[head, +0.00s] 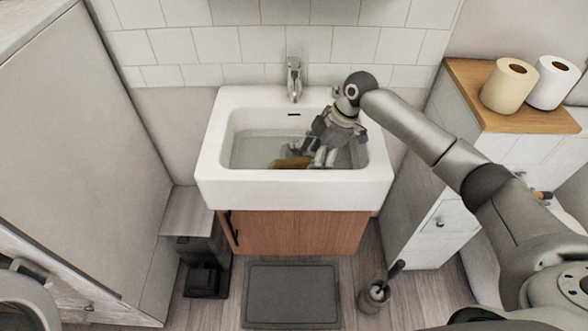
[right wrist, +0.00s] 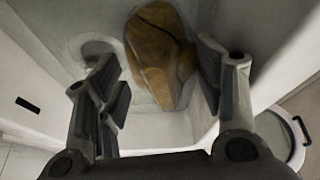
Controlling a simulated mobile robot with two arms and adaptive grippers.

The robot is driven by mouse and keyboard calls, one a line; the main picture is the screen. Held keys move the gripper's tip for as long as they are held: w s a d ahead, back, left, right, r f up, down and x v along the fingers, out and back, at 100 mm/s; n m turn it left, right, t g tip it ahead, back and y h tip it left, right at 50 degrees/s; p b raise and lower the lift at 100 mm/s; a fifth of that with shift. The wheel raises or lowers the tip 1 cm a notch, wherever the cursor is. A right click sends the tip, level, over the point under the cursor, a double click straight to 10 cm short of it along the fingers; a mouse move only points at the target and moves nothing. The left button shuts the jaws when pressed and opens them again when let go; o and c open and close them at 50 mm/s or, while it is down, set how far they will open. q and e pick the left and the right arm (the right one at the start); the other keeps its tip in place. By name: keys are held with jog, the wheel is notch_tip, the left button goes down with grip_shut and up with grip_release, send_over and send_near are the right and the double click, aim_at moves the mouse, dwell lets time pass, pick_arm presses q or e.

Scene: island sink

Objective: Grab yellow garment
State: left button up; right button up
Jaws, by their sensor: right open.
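The yellow garment (head: 291,162) is a crumpled mustard-brown bundle low in the white sink (head: 290,196), partly hidden by the gripper in the head view. In the right wrist view the garment (right wrist: 157,55) lies ahead of the fingertips, nearer the right finger. My right gripper (head: 322,157) reaches down into the basin from the right, just right of the garment. In the right wrist view the right gripper (right wrist: 165,80) has its fingers spread with nothing clamped between them. Whether a finger touches the garment I cannot tell. My left gripper is not in view.
The basin walls surround the gripper. A chrome faucet (head: 294,78) stands at the back of the sink. A white cabinet with a wooden top (head: 470,100) and paper rolls (head: 509,86) stands to the right. A grey mat (head: 291,294), a bin and a toilet brush (head: 376,292) are on the floor.

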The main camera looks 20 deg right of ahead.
aim_at(310, 160)
jog(key=x, duration=0.3)
jog(key=shift+a+f, duration=0.15)
jog(key=shift+f, duration=0.1)
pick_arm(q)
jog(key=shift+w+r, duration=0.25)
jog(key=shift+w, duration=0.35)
pick_arm(e)
jog(key=c, duration=0.8)
jog(key=shift+o, duration=0.2)
jog(key=shift+r, duration=0.1)
